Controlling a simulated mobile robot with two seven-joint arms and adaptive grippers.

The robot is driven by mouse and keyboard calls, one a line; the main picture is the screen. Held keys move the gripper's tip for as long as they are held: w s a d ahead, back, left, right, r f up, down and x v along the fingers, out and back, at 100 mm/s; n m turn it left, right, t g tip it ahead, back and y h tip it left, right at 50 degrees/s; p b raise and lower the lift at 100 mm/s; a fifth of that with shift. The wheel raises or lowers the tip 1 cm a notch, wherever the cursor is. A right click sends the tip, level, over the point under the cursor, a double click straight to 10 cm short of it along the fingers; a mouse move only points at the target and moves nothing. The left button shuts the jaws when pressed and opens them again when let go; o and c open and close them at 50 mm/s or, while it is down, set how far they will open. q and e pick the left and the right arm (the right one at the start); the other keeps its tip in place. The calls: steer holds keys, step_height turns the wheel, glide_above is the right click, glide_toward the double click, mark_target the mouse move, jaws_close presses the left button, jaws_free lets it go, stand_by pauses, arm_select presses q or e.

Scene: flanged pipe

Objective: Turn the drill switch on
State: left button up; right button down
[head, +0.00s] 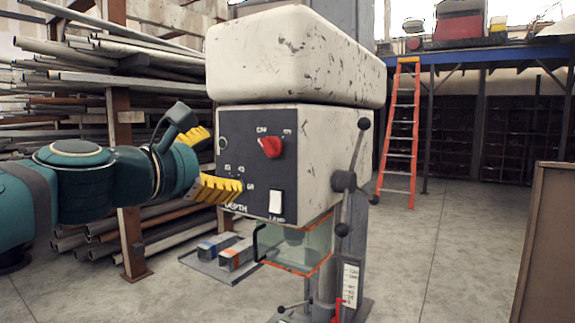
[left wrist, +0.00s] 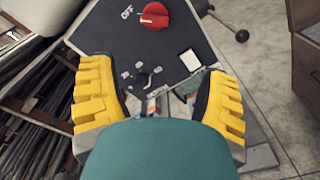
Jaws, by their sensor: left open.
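The drill press (head: 295,55) stands in the middle of the head view, with a worn cream housing and a dark control panel (head: 236,152). A red rotary switch (head: 271,147) sits on the panel's upper right, with markings around it. It also shows at the top of the left wrist view (left wrist: 155,16), with "OFF" to its left. A white rocker switch (head: 276,201) is lower on the panel. My left gripper (head: 208,162), with yellow ribbed fingers, is open and empty in front of the panel's left side, left of the red switch. My right gripper is not in view.
A three-armed feed handle (head: 344,181) sticks out on the drill's right side. A clear guard (head: 300,245) hangs below the head, near a small tray (head: 225,262). Pipe racks (head: 60,120) stand behind my left arm. Open floor lies right, before an orange ladder (head: 402,130).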

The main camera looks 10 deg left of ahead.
mark_target(266, 146)
arm_select(q)
steer(key=shift+t+h, duration=0.3)
steer(key=x, duration=0.4)
steer(key=r+p+x, duration=0.1)
steer(key=x, duration=0.3)
steer(key=p+x, duration=0.1)
steer(key=x, duration=0.3)
steer(key=shift+w+d+r, duration=0.15)
steer(key=shift+d+r, duration=0.2)
steer(key=shift+d, duration=0.15)
steer(key=c, duration=1.2)
